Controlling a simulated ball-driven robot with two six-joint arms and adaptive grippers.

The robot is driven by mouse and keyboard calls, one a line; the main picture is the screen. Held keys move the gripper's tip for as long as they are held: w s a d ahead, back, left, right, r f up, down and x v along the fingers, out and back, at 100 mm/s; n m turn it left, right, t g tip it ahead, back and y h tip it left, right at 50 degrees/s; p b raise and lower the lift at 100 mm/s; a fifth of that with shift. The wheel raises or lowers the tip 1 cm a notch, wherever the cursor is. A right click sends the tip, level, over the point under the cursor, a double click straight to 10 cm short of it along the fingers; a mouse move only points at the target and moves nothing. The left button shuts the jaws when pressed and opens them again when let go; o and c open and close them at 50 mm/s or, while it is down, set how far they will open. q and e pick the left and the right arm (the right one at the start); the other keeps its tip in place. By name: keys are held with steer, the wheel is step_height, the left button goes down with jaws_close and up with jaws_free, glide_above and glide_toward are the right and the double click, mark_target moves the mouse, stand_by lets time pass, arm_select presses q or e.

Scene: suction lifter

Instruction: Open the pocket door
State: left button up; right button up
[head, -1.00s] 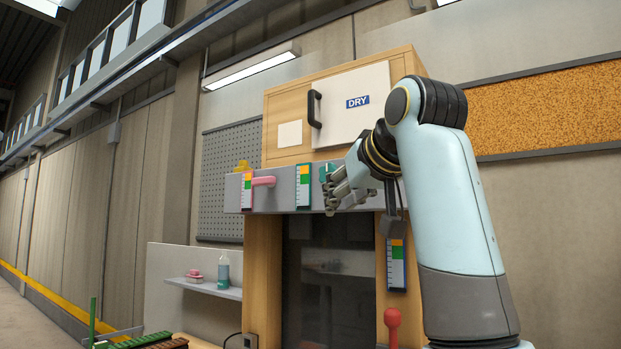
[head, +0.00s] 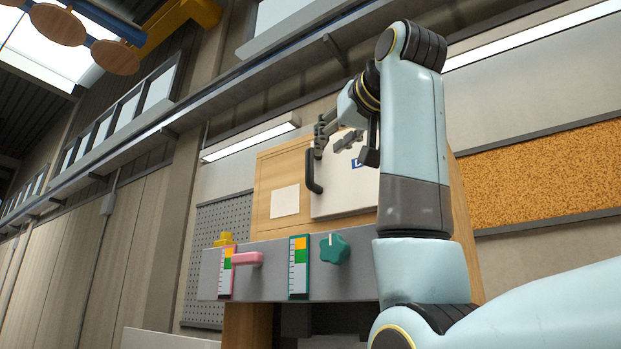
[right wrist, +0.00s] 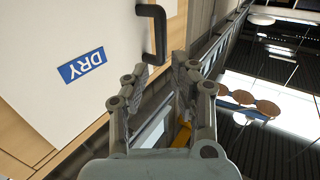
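The pocket door (head: 340,192) is a white panel with a blue DRY label, on the front of a wooden cabinet. It also shows in the right wrist view (right wrist: 60,60), at left. Its black bar handle (head: 312,178) is on the door's left side; in the right wrist view the handle (right wrist: 158,32) lies beyond my fingertips. My right gripper (head: 331,138) is open and empty, in front of the handle's upper end, and hides part of the door. In the right wrist view nothing is between its fingers (right wrist: 160,78). My left gripper is not in view.
Below the cabinet, a grey beam (head: 270,270) carries a pink lever (head: 246,259), a green knob (head: 334,249) and coloured scales. A pegboard (head: 208,250) hangs at left. A lamp (head: 250,138) is above the cabinet. The space left of the cabinet front looks clear.

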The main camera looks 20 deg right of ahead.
mark_target(310, 161)
steer(key=w+p, duration=0.1)
steer(key=w, duration=0.1)
steer(key=w+p, duration=0.1)
steer(key=w, duration=0.1)
steer(key=w+r+p, duration=0.1)
steer(key=w, duration=0.1)
steer(key=shift+a, duration=0.35)
steer(key=w+p, duration=0.1)
steer(key=w, duration=0.2)
steer(key=shift+f, duration=0.15)
steer(key=shift+w+a+f+p, duration=0.1)
steer(key=shift+w+p, duration=0.2)
steer(key=shift+w, duration=0.45)
steer(key=shift+c, duration=0.6)
jaws_close()
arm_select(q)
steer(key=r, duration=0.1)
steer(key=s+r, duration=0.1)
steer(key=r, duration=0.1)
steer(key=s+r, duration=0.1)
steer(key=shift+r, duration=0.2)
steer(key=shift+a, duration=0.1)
arm_select(e)
steer(key=shift+a, duration=0.1)
